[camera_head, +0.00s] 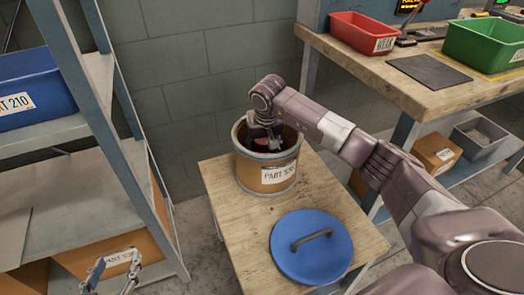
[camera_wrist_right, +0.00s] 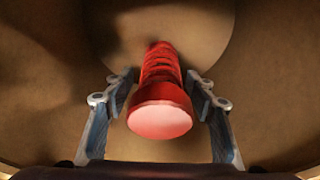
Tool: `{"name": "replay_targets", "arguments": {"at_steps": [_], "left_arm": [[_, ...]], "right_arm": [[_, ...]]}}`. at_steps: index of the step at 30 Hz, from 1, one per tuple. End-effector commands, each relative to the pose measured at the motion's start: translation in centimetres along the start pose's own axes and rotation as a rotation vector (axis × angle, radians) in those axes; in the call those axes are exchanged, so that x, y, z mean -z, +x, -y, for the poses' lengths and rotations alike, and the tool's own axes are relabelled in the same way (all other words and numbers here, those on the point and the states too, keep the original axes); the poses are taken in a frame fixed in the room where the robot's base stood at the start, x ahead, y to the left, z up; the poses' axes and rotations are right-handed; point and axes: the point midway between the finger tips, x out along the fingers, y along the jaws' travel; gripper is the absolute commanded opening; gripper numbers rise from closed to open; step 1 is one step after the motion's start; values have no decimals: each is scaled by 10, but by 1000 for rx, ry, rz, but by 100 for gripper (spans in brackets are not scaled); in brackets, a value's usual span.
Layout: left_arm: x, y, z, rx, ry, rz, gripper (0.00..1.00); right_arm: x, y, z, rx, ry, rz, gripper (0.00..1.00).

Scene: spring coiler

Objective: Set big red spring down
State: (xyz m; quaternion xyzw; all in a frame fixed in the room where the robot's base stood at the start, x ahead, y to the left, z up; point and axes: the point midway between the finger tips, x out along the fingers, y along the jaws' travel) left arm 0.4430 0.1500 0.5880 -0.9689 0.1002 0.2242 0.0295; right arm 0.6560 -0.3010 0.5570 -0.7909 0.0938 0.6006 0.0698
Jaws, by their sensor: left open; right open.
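The big red spring (camera_wrist_right: 163,85) lies in the round drum, its pale red end facing the camera in the right wrist view. My right gripper (camera_wrist_right: 158,88) is open, with one finger on each side of the spring and visible gaps between. In the head view my right arm reaches from the right down into the drum (camera_head: 266,178), a brown container with a "PART" label; the spring is mostly hidden there. My left gripper (camera_head: 118,264) is open and empty at the lower left, in front of the shelf.
The drum stands on a small wooden table (camera_head: 222,203) with a blue lid (camera_head: 311,247) lying at its front. A metal shelf with a blue bin (camera_head: 35,92) is at left. A workbench at right holds a red bin (camera_head: 362,35) and a green bin (camera_head: 483,44).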

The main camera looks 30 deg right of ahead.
Motion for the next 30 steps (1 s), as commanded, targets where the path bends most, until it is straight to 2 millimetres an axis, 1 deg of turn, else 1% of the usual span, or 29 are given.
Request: {"name": "replay_targets", "arguments": {"at_steps": [5, 7, 11, 14, 21, 27, 30], "left_arm": [[-1, -1, 0, 0, 0, 9, 48], [-8, -2, 2, 4, 0, 44, 48], [-32, -9, 6, 11, -1, 147, 48], [-53, -18, 8, 17, -2, 244, 48], [-104, -48, 13, 29, -7, 480, 48], [-135, -74, 17, 38, -12, 635, 48], [-144, -83, 18, 40, -14, 684, 48]], "right_arm": [[0, -2, 0, 0, 0, 0, 51], [2, -7, 0, 0, 0, -1, 51], [2, -24, 0, 0, 0, -4, 51], [3, -40, -1, -1, -1, -4, 51], [2, -80, -1, -1, 0, -3, 51], [2, -108, 0, 0, 0, -3, 51], [1, -116, 0, 0, 0, -1, 51]]}}
